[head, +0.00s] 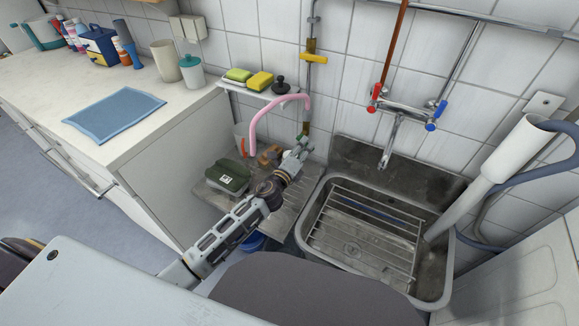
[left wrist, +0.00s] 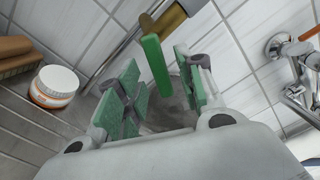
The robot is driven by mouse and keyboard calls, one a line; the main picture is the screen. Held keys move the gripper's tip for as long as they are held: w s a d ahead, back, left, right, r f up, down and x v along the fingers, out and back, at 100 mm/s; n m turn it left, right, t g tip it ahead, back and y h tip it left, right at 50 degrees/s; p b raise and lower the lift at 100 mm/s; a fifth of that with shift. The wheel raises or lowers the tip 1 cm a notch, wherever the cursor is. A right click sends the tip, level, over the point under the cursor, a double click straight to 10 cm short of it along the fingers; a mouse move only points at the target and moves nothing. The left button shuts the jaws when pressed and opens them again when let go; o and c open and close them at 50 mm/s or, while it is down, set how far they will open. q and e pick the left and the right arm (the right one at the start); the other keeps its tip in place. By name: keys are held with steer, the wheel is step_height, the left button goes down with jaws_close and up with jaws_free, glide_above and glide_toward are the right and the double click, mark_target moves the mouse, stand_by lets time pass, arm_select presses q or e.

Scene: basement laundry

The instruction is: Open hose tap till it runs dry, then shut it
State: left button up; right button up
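The hose tap (head: 305,129) is a brass fitting at the low end of a wall pipe, left of the sink in the head view. In the left wrist view its brass body (left wrist: 166,20) is at the top, with a green lever (left wrist: 156,64) pointing down towards the camera. My left gripper (head: 297,153) is just below the tap. In the left wrist view the gripper's green-padded fingers (left wrist: 160,88) are apart, with the lever's end between them; contact is not visible. The tap's outlet is hidden. My right gripper is not in view.
A pink hose (head: 252,131) arches beside the tap. A yellow-handled valve (head: 314,57) sits higher on the pipe. The metal sink (head: 434,268) with a wire rack lies right. A dark green box (head: 228,177) and a white jar (left wrist: 54,86) stand on the drainboard. A mixer faucet (head: 405,108) is on the wall.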

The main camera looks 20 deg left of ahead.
arm_select(q)
steer(key=s+a, duration=0.2)
steer(key=s, duration=0.8)
steer(key=shift+s, duration=0.2)
stand_by(0.3)
stand_by(0.7)
